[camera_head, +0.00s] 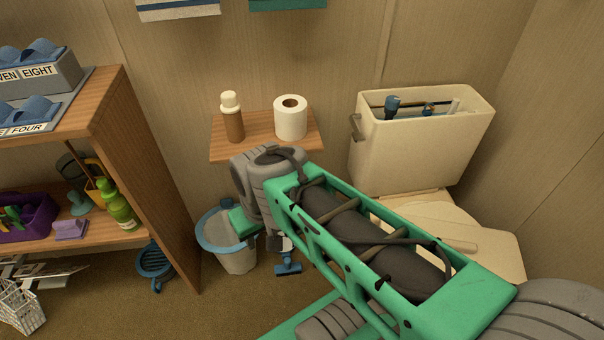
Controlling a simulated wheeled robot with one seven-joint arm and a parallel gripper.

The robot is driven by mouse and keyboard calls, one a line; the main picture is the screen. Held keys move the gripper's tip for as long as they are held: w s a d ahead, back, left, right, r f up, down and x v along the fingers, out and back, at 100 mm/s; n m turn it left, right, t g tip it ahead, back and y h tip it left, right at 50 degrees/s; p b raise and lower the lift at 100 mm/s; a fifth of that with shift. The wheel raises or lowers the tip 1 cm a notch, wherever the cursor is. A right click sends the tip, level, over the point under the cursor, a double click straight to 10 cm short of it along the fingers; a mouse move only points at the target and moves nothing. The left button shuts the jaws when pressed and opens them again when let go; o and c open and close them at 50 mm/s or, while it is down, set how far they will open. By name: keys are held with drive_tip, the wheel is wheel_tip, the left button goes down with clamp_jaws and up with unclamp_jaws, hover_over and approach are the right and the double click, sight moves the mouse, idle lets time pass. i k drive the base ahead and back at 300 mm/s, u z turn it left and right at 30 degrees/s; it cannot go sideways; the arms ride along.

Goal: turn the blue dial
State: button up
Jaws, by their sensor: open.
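A blue round-topped fitting (392,104) stands upright inside the open toilet tank (415,158) at the right. It is the most dial-like blue part in view, but I cannot tell for sure that it is the dial. My gripper (262,238) hangs below the grey wrist at the end of my green arm, over the floor in front of the wooden shelf. It is open, and its fingers are small and partly hidden by the wrist and arm. It is well to the left of the tank and lower, touching neither the tank nor the blue fitting.
A small wall shelf (258,128) holds a brown bottle (233,122) and a toilet roll (290,118) just above my wrist. A bin (232,258) stands below. A wooden shelf unit (150,190) is at the left. Walls close in behind and right of the tank.

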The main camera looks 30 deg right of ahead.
sight(393, 103)
drive_tip(key=z, duration=0.5)
drive_tip(key=k, duration=1.2)
drive_tip(key=z, duration=0.4)
drive_tip(key=i, duration=0.75)
drive_tip(key=z, duration=0.4)
